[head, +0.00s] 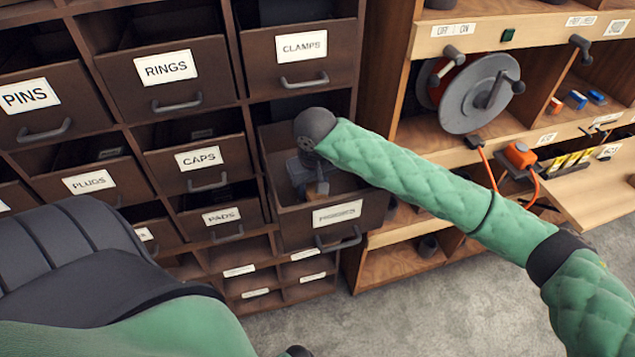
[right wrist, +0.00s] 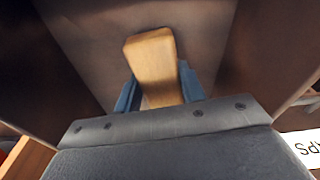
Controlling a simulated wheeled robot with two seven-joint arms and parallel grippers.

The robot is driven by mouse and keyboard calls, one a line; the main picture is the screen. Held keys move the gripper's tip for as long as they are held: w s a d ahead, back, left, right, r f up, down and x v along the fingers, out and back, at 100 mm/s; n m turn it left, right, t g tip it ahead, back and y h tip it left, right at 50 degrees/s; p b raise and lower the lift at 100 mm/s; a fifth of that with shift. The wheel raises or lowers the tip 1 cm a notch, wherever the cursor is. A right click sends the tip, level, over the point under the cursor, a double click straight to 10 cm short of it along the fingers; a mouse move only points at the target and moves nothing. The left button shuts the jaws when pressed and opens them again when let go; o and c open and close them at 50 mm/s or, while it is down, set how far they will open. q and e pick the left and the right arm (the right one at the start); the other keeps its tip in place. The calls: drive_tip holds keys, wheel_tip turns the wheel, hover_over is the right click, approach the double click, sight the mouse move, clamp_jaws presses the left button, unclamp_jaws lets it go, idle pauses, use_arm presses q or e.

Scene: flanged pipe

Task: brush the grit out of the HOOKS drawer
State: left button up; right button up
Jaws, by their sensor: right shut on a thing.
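The HOOKS drawer (head: 290,228) is pulled out of the dark cabinet, with a blurred label on its front and a grey handle below it. My right gripper (head: 314,186) reaches down into this drawer. It is shut on a block-like wooden handle, likely the brush (right wrist: 152,60), which shows between the blue-grey fingers of the right gripper (right wrist: 155,95) in the right wrist view. The bristles are hidden. I cannot make out any grit on the drawer floor. My left arm fills the lower left of the head view, and its gripper is not visible.
The CLAMPS drawer (head: 300,58) hangs open above, and the CAPS drawer (head: 200,160) and PADS drawer (head: 222,218) are open to the left. Wooden shelving with a cable reel (head: 478,92) stands at the right. Grey floor (head: 400,315) lies clear in front.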

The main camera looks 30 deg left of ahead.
drive_tip(key=shift+s+a, duration=0.35)
drive_tip(key=shift+s, duration=0.1)
drive_tip(key=shift+s+a+f+p, duration=0.15)
drive_tip(key=shift+s+a+p, duration=0.5)
drive_tip(key=shift+w+d+p, duration=0.35)
drive_tip(key=shift+w, duration=0.05)
drive_tip(key=shift+w+d, duration=0.6)
drive_tip(key=shift+w, duration=0.05)
wheel_tip(320, 180, up, 2)
drive_tip(key=shift+w+d+r, duration=0.1)
drive_tip(key=shift+w, duration=0.05)
drive_tip(key=shift+r, duration=1.3)
wheel_tip(320, 180, up, 10)
drive_tip(key=shift+r, duration=0.2)
